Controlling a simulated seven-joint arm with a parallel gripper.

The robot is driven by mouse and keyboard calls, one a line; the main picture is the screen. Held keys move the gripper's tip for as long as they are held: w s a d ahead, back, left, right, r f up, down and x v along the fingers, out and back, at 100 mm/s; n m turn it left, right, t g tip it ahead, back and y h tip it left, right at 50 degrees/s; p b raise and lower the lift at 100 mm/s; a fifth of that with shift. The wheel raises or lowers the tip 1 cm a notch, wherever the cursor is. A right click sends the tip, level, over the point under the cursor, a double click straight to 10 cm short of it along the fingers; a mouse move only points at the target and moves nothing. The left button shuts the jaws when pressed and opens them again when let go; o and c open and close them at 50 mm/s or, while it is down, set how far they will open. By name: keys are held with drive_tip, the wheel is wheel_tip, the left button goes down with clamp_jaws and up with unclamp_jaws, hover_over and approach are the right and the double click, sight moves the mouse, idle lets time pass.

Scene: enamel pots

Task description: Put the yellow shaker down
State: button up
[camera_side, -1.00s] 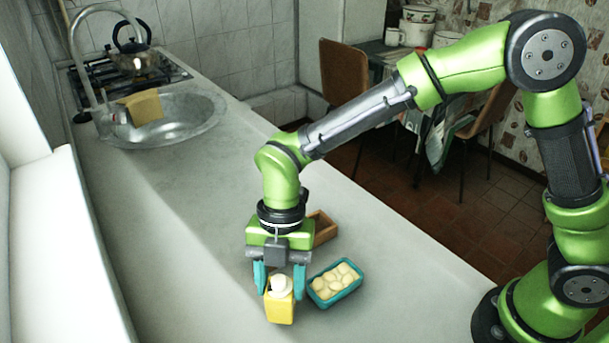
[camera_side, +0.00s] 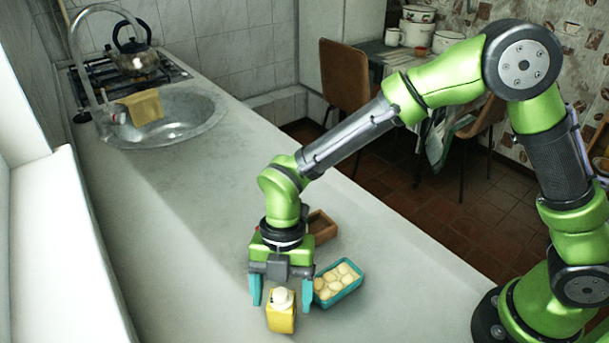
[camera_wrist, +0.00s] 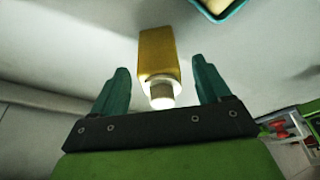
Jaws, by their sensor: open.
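The yellow shaker (camera_side: 281,316) with a white top stands on the grey counter, close to the bottom of the side view. It also shows in the wrist view (camera_wrist: 158,55), its white cap pointing toward my gripper. My gripper (camera_side: 281,293) has its two teal fingers spread, one on each side of the shaker. In the wrist view my gripper (camera_wrist: 163,90) shows gaps between both fingers and the shaker, so nothing is held.
A teal tray of pale round pieces (camera_side: 338,284) is close to the right finger. A brown wooden box (camera_side: 321,227) stands behind it. The sink (camera_side: 170,122) is far back. The counter left of my gripper is clear.

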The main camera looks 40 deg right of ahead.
drive_tip(key=w+d+r+m+t, duration=0.1)
drive_tip(key=d+r+m, duration=0.25)
drive_tip(key=r, duration=0.45)
drive_tip(key=w+d+r+m+t, duration=0.1)
drive_tip(key=d+r+m, duration=0.2)
drive_tip(key=d+r, duration=0.35)
drive_tip(key=s+d+r+m+t, duration=0.2)
drive_tip(key=d+m, duration=0.6)
drive_tip(key=m, duration=0.4)
drive_tip(key=s+d+r+m+t, duration=0.2)
drive_tip(key=s+d+m+t, duration=0.3)
drive_tip(key=d+m, duration=0.3)
drive_tip(key=s+m, duration=0.1)
drive_tip(key=m, duration=0.3)
drive_tip(key=shift+s+d+r+m+t, duration=0.2)
drive_tip(key=shift+s+r+m+t, duration=0.1)
drive_tip(key=shift+s+r+m, duration=0.05)
drive_tip(key=shift+o, duration=0.2)
